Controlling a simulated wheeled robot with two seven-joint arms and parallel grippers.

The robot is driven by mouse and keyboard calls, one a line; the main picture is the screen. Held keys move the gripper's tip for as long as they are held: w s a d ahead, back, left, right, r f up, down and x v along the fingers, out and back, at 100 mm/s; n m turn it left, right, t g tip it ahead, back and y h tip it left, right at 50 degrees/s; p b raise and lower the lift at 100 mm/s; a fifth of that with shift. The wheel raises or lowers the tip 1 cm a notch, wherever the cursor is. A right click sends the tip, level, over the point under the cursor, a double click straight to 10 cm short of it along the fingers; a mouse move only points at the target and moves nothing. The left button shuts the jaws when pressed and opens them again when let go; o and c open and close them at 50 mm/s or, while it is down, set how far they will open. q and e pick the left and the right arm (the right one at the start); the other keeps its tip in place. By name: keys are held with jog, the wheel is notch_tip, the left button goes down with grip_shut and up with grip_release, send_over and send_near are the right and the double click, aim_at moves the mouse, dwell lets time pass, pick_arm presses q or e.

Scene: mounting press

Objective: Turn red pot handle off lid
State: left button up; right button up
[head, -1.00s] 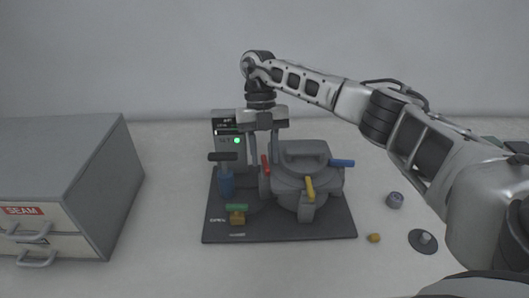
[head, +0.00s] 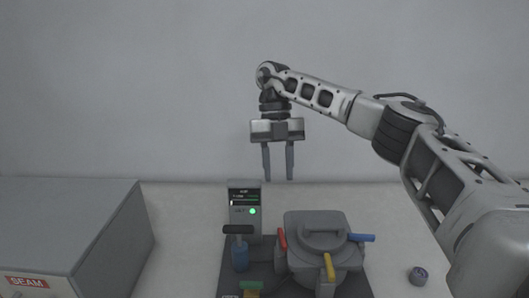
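The grey pot (head: 320,264) stands on the dark mat with its round lid (head: 318,228) on top. The red handle (head: 282,239) stands at the pot's left edge, near the lid's rim; whether it overlaps the lid is too small to tell. A yellow handle (head: 329,266) is at the front and a blue handle (head: 361,237) at the right. My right gripper (head: 278,176) hangs with its fingers down, spread and empty. In the head view it shows above the red handle, apart from it. My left gripper is not in view.
A grey unit with a screen and a green light (head: 244,206) stands left of the pot, with a blue-bodied, dark-topped tool (head: 239,256) before it. A drawer box (head: 75,225) fills the left. A small round part (head: 417,275) lies right.

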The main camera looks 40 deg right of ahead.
jog(key=shift+v, duration=1.45)
jog(key=shift+s, duration=0.1)
